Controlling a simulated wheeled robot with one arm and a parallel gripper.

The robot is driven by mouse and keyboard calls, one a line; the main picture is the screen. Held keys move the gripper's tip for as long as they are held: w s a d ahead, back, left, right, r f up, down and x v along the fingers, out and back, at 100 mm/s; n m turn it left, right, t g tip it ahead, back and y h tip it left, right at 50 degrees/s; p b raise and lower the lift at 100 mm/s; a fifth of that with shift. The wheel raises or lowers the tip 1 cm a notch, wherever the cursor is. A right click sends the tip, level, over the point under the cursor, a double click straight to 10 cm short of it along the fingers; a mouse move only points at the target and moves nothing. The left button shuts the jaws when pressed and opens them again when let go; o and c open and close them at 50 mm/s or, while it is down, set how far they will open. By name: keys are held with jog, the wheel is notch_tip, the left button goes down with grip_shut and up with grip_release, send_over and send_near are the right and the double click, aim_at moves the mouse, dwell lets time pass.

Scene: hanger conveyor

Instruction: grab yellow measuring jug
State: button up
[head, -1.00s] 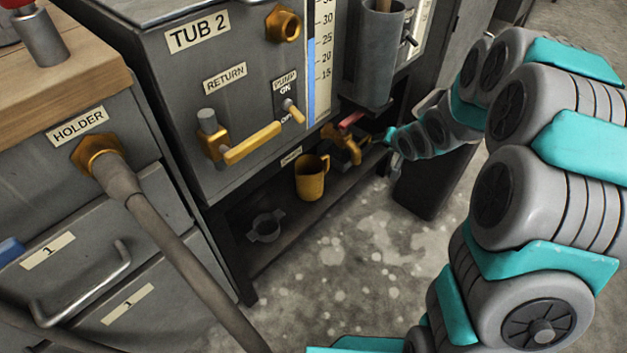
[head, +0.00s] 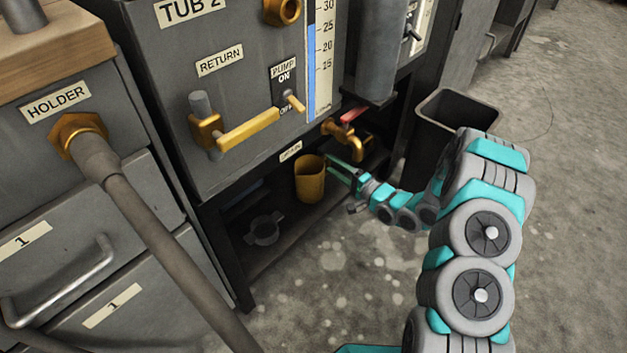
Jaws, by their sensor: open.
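The yellow measuring jug (head: 309,180) stands upright on the low dark shelf under the tub labelled TUB 2. My gripper (head: 338,170) is just to the right of the jug, with its teal fingers open and pointing left toward it. The fingertips look very close to the jug's right side. I cannot tell whether they touch it or reach around it. The jug's handle is not clearly visible from here.
A brass tap with a red handle (head: 350,135) hangs above and right of my gripper. A grey ring-shaped part (head: 264,229) lies on the shelf left of the jug. A dark bin (head: 448,115) stands to the right. The tub's underside (head: 290,153) limits height above the jug.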

jog(key=b+x, duration=0.1)
jog(key=x, duration=0.6)
jog(key=shift+a, duration=0.35)
jog(key=shift+w+r, duration=0.1)
jog(key=shift+w, duration=0.05)
grip_shut()
dwell(1.2)
